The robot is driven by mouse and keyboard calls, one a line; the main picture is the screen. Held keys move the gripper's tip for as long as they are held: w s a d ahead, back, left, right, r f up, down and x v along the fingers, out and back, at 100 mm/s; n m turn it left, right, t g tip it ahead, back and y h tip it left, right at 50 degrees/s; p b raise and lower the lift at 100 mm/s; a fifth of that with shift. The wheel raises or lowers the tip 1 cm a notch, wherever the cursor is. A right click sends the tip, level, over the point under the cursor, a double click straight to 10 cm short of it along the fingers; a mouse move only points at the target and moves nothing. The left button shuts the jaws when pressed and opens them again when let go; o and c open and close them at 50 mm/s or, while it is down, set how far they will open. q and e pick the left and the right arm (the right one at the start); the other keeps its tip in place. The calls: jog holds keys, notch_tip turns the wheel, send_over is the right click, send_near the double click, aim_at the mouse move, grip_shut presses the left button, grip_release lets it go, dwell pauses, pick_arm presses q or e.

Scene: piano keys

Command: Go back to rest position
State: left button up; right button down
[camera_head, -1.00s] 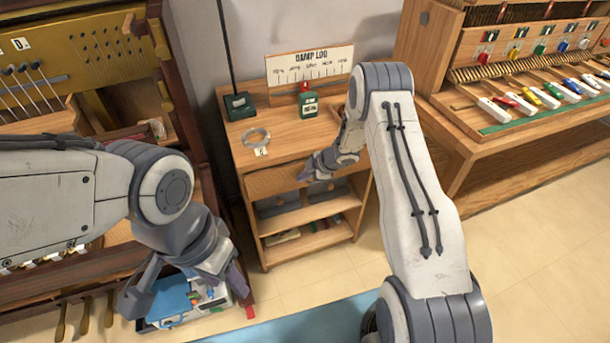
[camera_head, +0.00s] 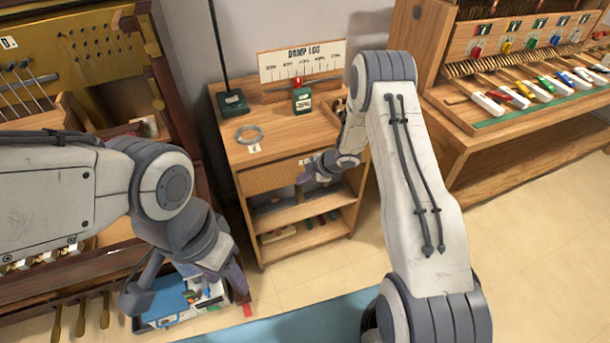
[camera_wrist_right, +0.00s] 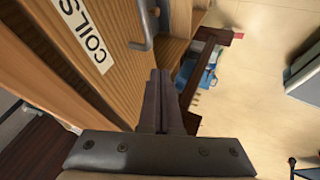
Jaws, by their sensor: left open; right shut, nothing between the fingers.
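My left gripper (camera_head: 188,290) hangs at the lower left in the head view, its fingers spread, over or in front of a blue case and small items (camera_head: 175,300). I cannot tell whether it touches them. My right gripper (camera_head: 312,172) is in front of the small wooden cabinet (camera_head: 240,185), near its drawer front. In the right wrist view its fingers (camera_wrist_right: 160,75) are closed together with nothing between them. Beside them there are a wooden front with a COILS label (camera_wrist_right: 82,30) and a metal handle (camera_wrist_right: 147,25).
On the cabinet top are a metal ring (camera_head: 249,134), a green box (camera_head: 302,100) and a DAMP LOG board (camera_head: 300,62). An opened piano (camera_head: 100,50) stands left, and a bench with coloured keys (camera_head: 530,90) right. The floor at right (camera_head: 540,240) is clear.

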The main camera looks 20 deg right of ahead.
jog(key=p+v, duration=0.1)
jog(key=v, duration=0.9)
jog(key=s+a+r+m+t+h+p, duration=0.1)
jog(key=a+r+m+h, duration=0.1)
jog(key=a+r, duration=0.35)
jog(key=s+a+r+m+h+p, duration=0.1)
jog(key=a+r+m+h, duration=0.2)
jog(key=r, duration=0.6)
jog(key=s+a+r+m+g, duration=0.1)
jog(key=s+a+r+g, duration=0.1)
jog(key=s, duration=0.8)
jog(key=s+a+r+m+g, duration=0.2)
jog(key=s+a+r, duration=0.1)
jog(key=s, duration=0.8)
jog(key=s+a+r+m+g+p, duration=0.1)
jog(key=s+a+r+m+g, duration=0.1)
jog(key=s, duration=0.8)
jog(key=shift+s+a+r+y, duration=0.25)
jog(key=shift+a+r+y, duration=0.15)
jog(key=shift+a+r, duration=0.25)
jog(key=shift+a+f, duration=0.1)
